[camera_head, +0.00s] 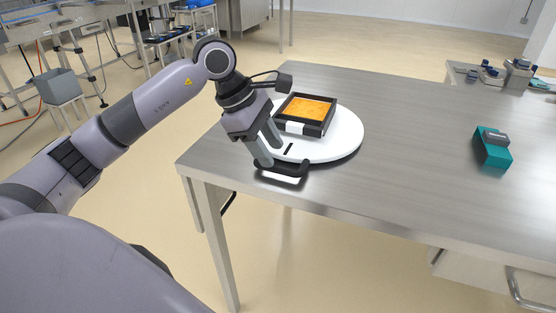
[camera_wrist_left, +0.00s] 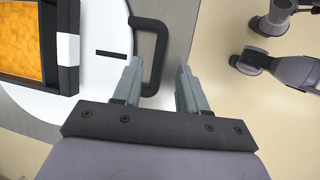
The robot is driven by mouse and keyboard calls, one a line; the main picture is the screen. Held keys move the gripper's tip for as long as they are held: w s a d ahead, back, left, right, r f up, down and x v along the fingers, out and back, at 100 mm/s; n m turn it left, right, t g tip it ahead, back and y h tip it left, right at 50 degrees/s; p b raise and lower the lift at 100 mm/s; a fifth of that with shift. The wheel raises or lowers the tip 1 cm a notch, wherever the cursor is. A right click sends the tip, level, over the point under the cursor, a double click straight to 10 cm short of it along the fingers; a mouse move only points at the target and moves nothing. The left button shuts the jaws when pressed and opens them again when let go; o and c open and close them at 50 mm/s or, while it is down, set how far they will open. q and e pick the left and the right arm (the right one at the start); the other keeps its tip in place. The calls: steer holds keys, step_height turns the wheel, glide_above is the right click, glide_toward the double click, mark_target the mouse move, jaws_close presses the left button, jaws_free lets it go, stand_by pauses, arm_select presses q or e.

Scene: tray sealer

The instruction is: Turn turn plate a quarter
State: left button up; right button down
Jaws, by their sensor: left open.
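The turn plate (camera_head: 345,143) is a round white disc on the steel table, with a short black slot mark near its edge. Its black handle (camera_head: 290,172) sticks out at the front left rim; in the left wrist view the handle (camera_wrist_left: 162,50) is a U-shaped bar. A black tray (camera_head: 316,128) with orange contents and a white label sits on the plate. My left gripper (camera_head: 270,155) is open at the handle. In the left wrist view its fingers (camera_wrist_left: 157,75) lie toward the handle's outer bar; I cannot tell whether they touch it. My right gripper is out of view.
The steel table (camera_head: 400,190) has free room right of the plate. A teal block with a grey top (camera_head: 492,147) lies at the right. Metal fittings (camera_head: 515,75) stand on another table at the far right. The table's front edge is close to the handle.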

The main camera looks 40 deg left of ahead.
mark_target(283, 169)
arm_select(q)
steer(key=shift+x, duration=2.35)
steer(key=shift+r, duration=0.1)
jaws_close()
steer(key=shift+d, duration=0.15)
